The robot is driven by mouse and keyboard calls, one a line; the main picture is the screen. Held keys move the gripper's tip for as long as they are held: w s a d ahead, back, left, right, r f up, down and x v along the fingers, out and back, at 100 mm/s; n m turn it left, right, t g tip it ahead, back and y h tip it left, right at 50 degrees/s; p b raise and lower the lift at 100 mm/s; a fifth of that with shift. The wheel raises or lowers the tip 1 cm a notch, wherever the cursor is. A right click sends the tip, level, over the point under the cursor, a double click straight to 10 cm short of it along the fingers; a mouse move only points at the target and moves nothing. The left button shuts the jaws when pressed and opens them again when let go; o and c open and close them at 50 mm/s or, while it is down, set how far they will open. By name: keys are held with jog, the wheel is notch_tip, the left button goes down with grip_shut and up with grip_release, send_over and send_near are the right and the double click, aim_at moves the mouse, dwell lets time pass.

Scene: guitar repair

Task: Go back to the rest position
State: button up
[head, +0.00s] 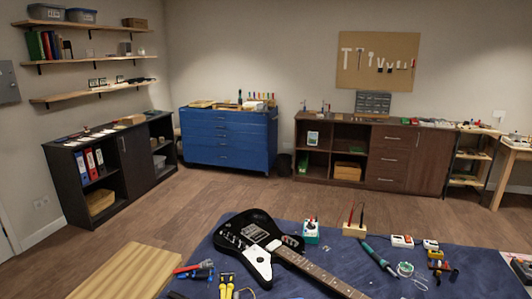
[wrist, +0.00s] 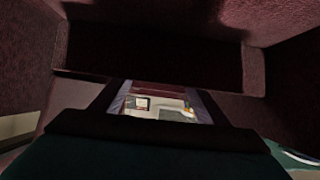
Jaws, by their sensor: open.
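My gripper (wrist: 160,102) shows in the wrist view. Its two dark fingers stand apart, with a bright gap between them and nothing held there. Through the gap I see a small pale, blurred patch that I cannot identify. Dark reddish surfaces close in above and at both sides of the wrist view. I cannot tell what they belong to. My arm and gripper do not show in the head view.
A blue-covered bench (head: 340,262) in front holds a black guitar (head: 257,262), a teal pedal (head: 311,232), a wooden probe block (head: 354,230) and several tools. A wooden board (head: 125,272) lies left. A blue drawer cabinet (head: 225,142) stands behind, beyond open floor (head: 190,205).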

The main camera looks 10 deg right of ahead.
jog(key=shift+a+r, duration=0.1)
jog(key=shift+a, duration=0.05)
jog(key=shift+b+v, duration=1.3)
jog(key=shift+v, duration=3.65)
jog(key=p+x, duration=0.2)
jog(key=x, duration=0.8)
jog(key=shift+s+d+p, duration=0.1)
jog(key=shift+d+p, duration=0.2)
jog(key=shift+p, duration=0.1)
jog(key=shift+s+d+f, duration=0.3)
jog(key=shift+d+f, duration=0.15)
jog(key=shift+f, duration=0.3)
jog(key=shift+r, duration=0.3)
jog(key=shift+r+b, duration=0.35)
jog(key=shift+r, duration=1.45)
jog(key=shift+r, duration=0.15)
